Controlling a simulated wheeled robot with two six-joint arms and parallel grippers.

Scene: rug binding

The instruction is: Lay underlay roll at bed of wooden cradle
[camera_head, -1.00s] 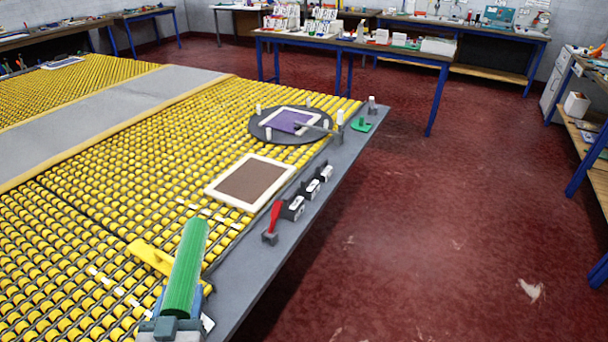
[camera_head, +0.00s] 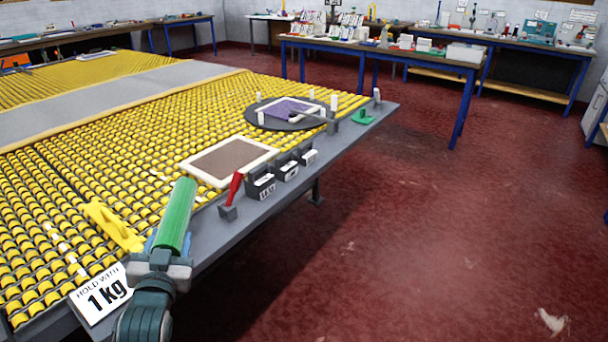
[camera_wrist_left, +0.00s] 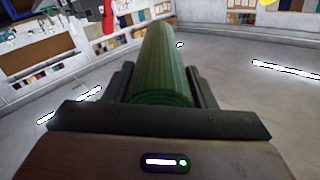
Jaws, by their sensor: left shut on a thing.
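The green underlay roll (camera_head: 175,217) is held in my left gripper (camera_head: 167,246), at the near edge of the roller table. It points up and away from me, tilted. In the left wrist view the roll (camera_wrist_left: 160,65) stands out lengthwise between two dark fingers, which are shut on its near end. Its near end face shows ringed layers. In the head view it hides part of the table behind it. I cannot make out a wooden cradle in either view. My right gripper is not in view.
The roller table (camera_head: 60,200) bears a yellow handled piece (camera_head: 113,226), a framed brown panel (camera_head: 228,160) and a dark disc (camera_head: 290,122). A red lever (camera_head: 234,188) and several small weights (camera_head: 288,170) line its grey edge. Red floor lies open at right.

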